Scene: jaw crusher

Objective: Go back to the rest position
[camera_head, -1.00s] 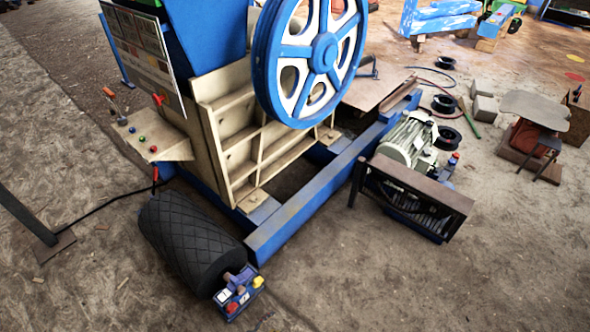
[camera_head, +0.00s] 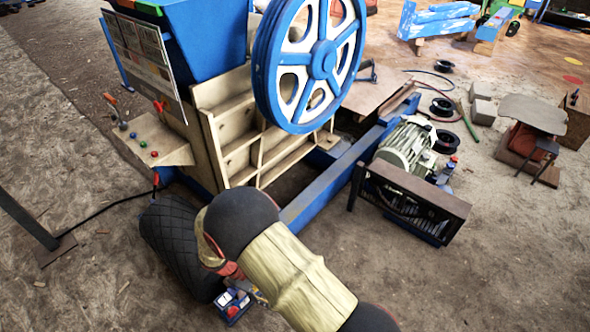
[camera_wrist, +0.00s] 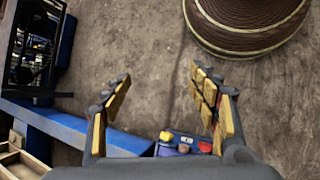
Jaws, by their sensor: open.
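My gripper (camera_wrist: 160,100) is open and empty in the wrist view, its two yellow-padded fingers spread apart over the dirt floor. A small blue box with coloured caps (camera_wrist: 185,143) shows low between the fingers. In the head view my arm comes in from the bottom and bends down beside the black roller. The blue box (camera_head: 233,303) shows there near the arm's end. My fingers are mostly hidden in that view.
The blue jaw crusher frame (camera_head: 330,180) with its large flywheel (camera_head: 323,60) stands just behind my arm. A black textured roller (camera_head: 170,240) lies to the left, partly covered. A motor (camera_head: 405,147) stands right. Bare floor (camera_head: 500,260) is clear at lower right.

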